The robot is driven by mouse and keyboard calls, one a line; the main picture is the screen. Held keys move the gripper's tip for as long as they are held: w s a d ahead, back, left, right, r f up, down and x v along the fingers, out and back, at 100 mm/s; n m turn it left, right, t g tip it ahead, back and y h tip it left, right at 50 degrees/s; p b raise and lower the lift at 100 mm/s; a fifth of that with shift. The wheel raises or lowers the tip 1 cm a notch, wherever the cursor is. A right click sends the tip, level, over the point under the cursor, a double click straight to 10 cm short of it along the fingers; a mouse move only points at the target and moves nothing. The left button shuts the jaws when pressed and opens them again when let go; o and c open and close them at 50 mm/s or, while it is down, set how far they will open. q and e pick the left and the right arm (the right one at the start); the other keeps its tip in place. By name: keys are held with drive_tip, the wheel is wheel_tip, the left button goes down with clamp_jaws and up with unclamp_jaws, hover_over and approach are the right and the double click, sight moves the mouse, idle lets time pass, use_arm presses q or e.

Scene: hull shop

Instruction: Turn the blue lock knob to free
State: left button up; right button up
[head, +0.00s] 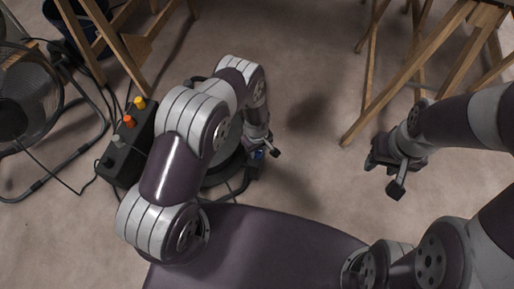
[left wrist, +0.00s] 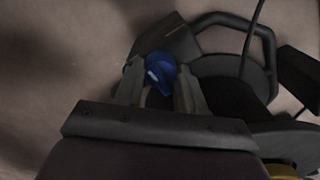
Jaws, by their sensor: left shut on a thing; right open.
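The blue lock knob (left wrist: 160,70) sits between the two fingers of my left gripper (left wrist: 158,88) in the left wrist view, and the fingers are shut on it. Its turn position is hard to read there. In the head view my left gripper (head: 262,151) is low beside a dark round machine, with a bit of the blue knob (head: 257,155) showing at its fingers. My left arm hides most of that machine. My right gripper (head: 386,176) is open and empty above the floor at the right, well apart from the knob.
A black control box (head: 128,150) with red and yellow knobs stands left of my left arm. A fan (head: 22,100) and loose cables lie further left. Wooden trestle legs (head: 405,75) stand at the back. A black curved handle (left wrist: 235,22) rises behind the knob. Floor between the grippers is clear.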

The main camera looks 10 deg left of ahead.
use_arm(q)
drive_tip(key=n, duration=0.4)
drive_tip(key=shift+n+p, duration=0.3)
drive_tip(key=shift+p, duration=0.05)
drive_tip(key=shift+n, duration=2)
drive_tip(key=o, duration=1)
drive_tip(key=shift+o, duration=0.2)
drive_tip(key=shift+r+p, duration=0.1)
drive_tip(key=shift+p, duration=0.2)
wheel_tip(320, 180, up, 12)
drive_tip(key=p, duration=0.6)
drive_tip(key=shift+r, duration=0.25)
